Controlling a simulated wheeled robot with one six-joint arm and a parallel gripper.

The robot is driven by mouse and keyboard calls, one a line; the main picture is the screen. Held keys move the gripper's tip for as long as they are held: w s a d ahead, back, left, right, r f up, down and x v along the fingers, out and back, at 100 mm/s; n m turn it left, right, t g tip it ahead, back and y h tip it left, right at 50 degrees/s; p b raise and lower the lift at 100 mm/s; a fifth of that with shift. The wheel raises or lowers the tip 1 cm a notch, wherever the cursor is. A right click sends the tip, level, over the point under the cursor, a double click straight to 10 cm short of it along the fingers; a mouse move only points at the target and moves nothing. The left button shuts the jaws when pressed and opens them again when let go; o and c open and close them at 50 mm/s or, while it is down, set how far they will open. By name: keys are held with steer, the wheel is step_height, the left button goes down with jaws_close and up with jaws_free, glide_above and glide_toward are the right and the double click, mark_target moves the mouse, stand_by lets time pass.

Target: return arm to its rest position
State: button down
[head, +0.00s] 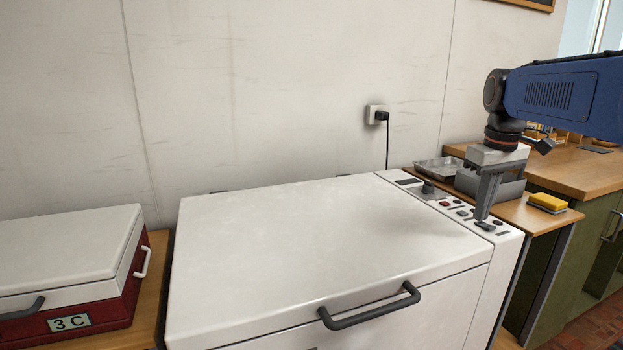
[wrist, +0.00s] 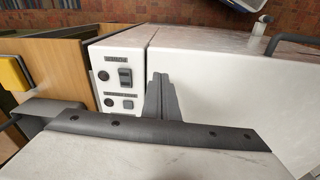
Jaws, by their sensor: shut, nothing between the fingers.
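My gripper (head: 481,216) hangs from the blue arm at the right of the head view, pointing down over the control panel (head: 462,210) on the right side of the white utility tub (head: 320,235). Its fingers are together and hold nothing. In the wrist view my gripper (wrist: 158,76) shows as a narrow closed pair of grey fingers beside a panel with switches (wrist: 124,78). The tub's lid is down, and its dark handle (head: 370,308) is at the front. I cannot tell whether the fingertips touch the panel.
A yellow sponge (head: 548,201) lies on the wooden side table right of the tub, near metal trays (head: 440,168). A red and white box (head: 75,270) stands at the left. A wall socket with a plug (head: 377,115) is behind. The space above the lid is clear.

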steer(key=s+a+f+m+t, duration=0.1)
steer(key=s+a+f, duration=0.4)
steer(key=s+f, duration=0.4)
steer(key=s+a+f+m+t, duration=0.2)
steer(key=s+a+f, duration=0.3)
steer(key=s+f, duration=0.4)
steer(key=s, duration=0.5)
steer(key=shift+f+t, duration=0.25)
steer(key=shift+t, duration=0.05)
